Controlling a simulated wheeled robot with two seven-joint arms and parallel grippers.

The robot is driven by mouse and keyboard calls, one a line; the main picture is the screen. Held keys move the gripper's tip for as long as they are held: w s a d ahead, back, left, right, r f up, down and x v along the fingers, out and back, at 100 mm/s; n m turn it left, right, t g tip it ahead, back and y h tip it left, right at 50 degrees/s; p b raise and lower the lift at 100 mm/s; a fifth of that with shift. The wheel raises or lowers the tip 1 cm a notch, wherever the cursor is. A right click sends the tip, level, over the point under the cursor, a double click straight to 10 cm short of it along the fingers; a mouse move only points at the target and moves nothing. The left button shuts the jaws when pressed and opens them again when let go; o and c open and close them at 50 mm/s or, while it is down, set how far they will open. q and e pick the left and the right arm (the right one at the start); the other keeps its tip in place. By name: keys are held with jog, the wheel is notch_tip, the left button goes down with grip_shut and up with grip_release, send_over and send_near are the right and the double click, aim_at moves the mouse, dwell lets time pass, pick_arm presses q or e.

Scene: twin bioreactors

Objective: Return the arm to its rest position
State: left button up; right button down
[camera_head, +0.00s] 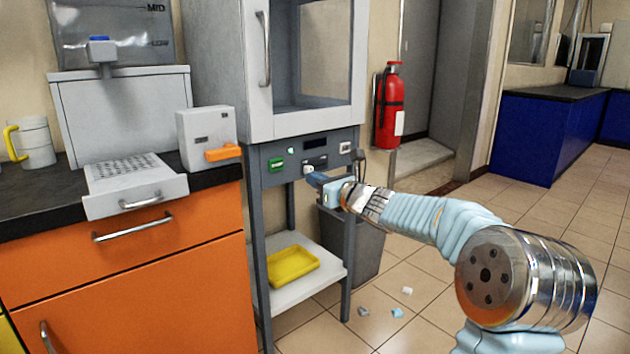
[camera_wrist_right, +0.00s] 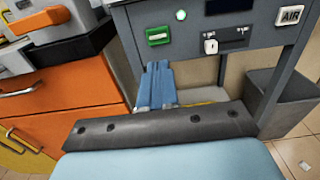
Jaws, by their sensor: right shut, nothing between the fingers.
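My right arm comes in from the right in the head view. Its gripper (camera_head: 312,177) is in front of the grey control panel (camera_head: 285,160) of the cabinet stand, by the panel's lower edge. In the right wrist view the blue fingers of the right gripper (camera_wrist_right: 157,84) lie together with nothing between them, below the green switch (camera_wrist_right: 158,36). The switch also shows in the head view (camera_head: 276,164). I cannot tell whether the fingertips touch the panel. My left gripper is out of view.
An orange bench (camera_head: 130,260) with a pulled-out tray (camera_head: 137,193) stands at left. A yellow tray (camera_head: 292,265) lies on the stand's lower shelf. A grey bin (camera_head: 368,250) stands beside the stand, under my forearm. A fire extinguisher (camera_head: 388,110) hangs behind. Small scraps lie on the floor.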

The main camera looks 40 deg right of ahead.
dwell(0.5)
jog(key=s+a+f+n+g+y+p, duration=0.1)
jog(key=a+f+n+g, duration=0.35)
jog(key=f, duration=0.65)
jog(key=s+a+f+n+g, duration=0.25)
jog(key=a+f, duration=0.25)
jog(key=f, duration=0.7)
jog(key=s+a+f+n+g+y+p, duration=0.1)
jog(key=a+f+n+g, duration=0.35)
jog(key=f, duration=0.65)
jog(key=s+a+f+n+g+p, duration=0.1)
jog(key=s+a+f+n+g, duration=0.1)
jog(key=s+a+f+n, duration=0.4)
jog(key=s+a+f+n+g, duration=0.2)
jog(key=s+a+f+n, duration=0.25)
jog(key=s+f, duration=0.35)
jog(key=s+a+f+n+g, duration=0.1)
jog(key=s+a+f+n, duration=0.4)
jog(key=s+a+n, duration=0.3)
jog(key=s+n+p, duration=0.1)
jog(key=s+n, duration=0.2)
jog(key=shift+s+a+g+y, duration=0.15)
jog(key=shift+a+g+y, duration=0.1)
jog(key=shift+g+y, duration=0.1)
